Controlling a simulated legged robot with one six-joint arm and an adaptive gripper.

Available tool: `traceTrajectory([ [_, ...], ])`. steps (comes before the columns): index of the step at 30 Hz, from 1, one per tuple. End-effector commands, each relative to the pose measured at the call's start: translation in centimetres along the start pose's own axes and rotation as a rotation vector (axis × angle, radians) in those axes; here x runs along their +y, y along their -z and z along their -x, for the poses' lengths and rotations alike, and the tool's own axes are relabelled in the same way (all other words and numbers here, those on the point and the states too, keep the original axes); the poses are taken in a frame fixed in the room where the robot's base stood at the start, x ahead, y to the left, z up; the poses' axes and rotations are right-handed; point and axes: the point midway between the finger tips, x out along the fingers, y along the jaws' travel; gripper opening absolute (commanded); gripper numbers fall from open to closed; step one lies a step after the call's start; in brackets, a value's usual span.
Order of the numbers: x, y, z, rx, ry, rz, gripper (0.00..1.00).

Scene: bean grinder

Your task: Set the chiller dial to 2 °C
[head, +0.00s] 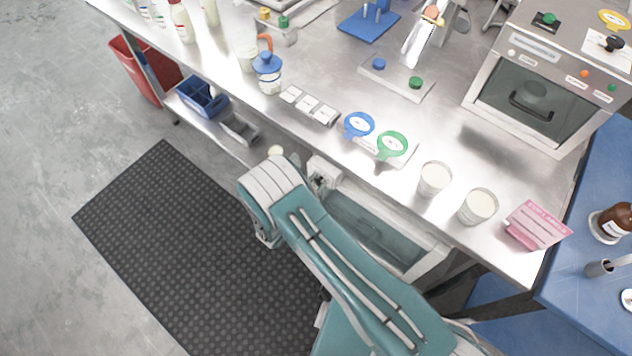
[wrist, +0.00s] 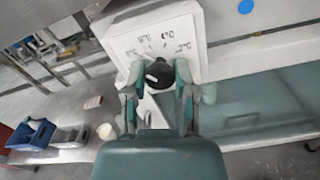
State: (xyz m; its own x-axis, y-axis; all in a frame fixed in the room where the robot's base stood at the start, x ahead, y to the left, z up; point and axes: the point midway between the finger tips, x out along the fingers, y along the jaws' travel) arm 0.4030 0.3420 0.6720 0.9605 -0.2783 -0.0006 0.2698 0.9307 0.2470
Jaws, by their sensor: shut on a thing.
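The chiller (head: 383,233) is under the steel bench, with a glass door and a white dial panel at its left end. In the wrist view the white dial panel (wrist: 200,32) carries several printed temperature marks in an arc; one looks like 4 °C, the others are blurred. The black chiller dial (wrist: 159,73) sits below the marks. My gripper (wrist: 159,79) has one finger on each side of the dial and is shut on it. A pale mark shows on the dial's left part; I cannot tell which temperature it points to. In the head view my arm largely hides the gripper and the dial.
The steel bench (head: 300,130) overhangs the chiller and holds cups, scoops and a grinder. A lower shelf at left holds a blue bin (head: 203,97). A black mat (head: 190,240) covers the floor. A blue table (head: 610,165) stands at the right.

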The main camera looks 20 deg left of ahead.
Motion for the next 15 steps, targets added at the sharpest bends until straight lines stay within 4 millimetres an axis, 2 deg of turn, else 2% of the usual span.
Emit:
traceTrajectory([
  [15, 0.05, -0.03, -0.08, 0.000, -0.001, -0.490, 0.00],
])
